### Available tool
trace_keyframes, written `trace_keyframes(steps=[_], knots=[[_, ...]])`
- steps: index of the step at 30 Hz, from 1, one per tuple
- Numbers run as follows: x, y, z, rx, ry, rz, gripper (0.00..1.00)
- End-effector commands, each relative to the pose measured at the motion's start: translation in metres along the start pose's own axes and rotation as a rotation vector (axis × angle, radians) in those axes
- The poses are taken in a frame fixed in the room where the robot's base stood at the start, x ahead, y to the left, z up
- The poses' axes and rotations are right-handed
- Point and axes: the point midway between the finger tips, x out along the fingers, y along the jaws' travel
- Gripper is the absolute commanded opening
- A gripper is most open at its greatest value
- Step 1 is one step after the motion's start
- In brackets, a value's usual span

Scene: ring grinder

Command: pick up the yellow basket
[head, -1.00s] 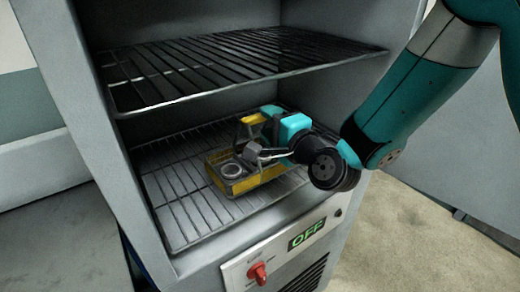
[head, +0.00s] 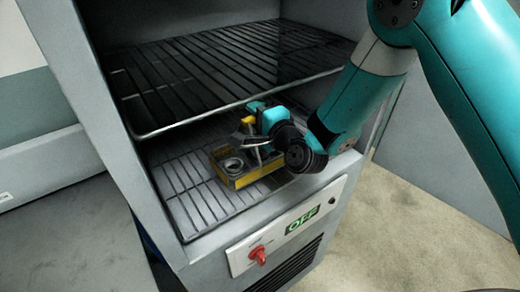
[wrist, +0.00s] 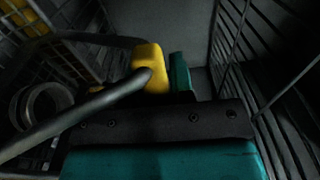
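The yellow basket (head: 247,178) is on the lower wire rack inside the grey cabinet, with metal rings in it. In the wrist view, its rings and wire side show at the left, and its yellow handle grip (wrist: 150,68) and dark handle bar cross the middle. My gripper (head: 250,122) is at the handle above the basket. In the wrist view one teal finger of my gripper (wrist: 172,76) stands against the right side of the yellow grip. The other finger is hidden by the grip. The fingers look shut on the handle.
An upper wire rack (head: 230,65) lies close above my gripper. The lower rack (head: 185,195) is bare left of the basket. Cabinet walls stand on both sides.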

Motion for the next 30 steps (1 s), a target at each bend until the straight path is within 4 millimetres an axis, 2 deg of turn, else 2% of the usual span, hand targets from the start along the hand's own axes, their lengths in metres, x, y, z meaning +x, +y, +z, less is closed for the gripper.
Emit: trace_keyframes(steps=[1,3,17,20,30], knots=[[0.000,0.000,0.000,0.000,0.000,0.000,0.10],[0.000,0.000,0.000,0.000,0.000,0.000,0.00],[-0.001,-0.005,0.000,0.000,0.001,-0.004,0.00],[-0.004,-0.011,0.000,0.000,0.001,-0.004,0.00],[-0.004,-0.054,0.000,-0.001,-0.001,-0.003,0.00]])
